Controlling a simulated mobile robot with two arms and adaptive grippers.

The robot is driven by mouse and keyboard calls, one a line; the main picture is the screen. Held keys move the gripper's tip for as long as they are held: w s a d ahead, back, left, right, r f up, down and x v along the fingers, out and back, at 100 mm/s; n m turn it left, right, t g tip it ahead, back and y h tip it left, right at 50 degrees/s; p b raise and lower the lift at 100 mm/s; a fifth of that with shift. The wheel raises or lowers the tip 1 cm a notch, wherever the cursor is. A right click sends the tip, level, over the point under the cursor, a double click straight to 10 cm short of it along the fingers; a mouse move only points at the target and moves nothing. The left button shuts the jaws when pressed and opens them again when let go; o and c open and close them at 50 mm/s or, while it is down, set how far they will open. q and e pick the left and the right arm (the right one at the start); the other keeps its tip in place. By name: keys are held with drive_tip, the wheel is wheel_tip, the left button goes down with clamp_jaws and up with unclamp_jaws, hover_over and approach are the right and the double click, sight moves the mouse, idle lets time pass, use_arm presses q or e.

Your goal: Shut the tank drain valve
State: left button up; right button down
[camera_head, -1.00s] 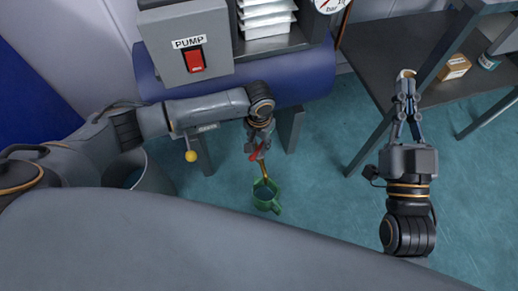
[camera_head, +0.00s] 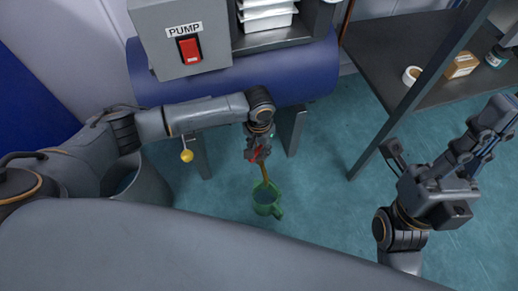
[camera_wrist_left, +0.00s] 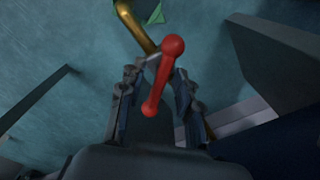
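The drain valve has a red lever (camera_head: 257,153) under the blue tank (camera_head: 285,72). A brass spout (camera_head: 264,172) leads down from it toward a green jug (camera_head: 267,202) on the floor. My left gripper (camera_head: 258,150) is at the lever in the head view. In the left wrist view the red lever (camera_wrist_left: 162,75) lies slanted between the fingers of the left gripper (camera_wrist_left: 157,72), which stand apart with a gap beside it. The brass spout (camera_wrist_left: 137,27) shows beyond. My right gripper (camera_head: 502,118) is at the right edge, its fingers pointing up and right; their opening is unclear.
A grey pump box (camera_head: 182,40) with a red switch (camera_head: 189,49) is on the tank. A yellow knob (camera_head: 187,156) hangs below my left arm. A grey bin (camera_head: 150,190) stands at left. A dark table (camera_head: 400,45) at right holds a white round item (camera_head: 411,75) and small containers.

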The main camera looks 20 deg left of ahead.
idle(0.3)
use_arm(q)
clamp_jaws()
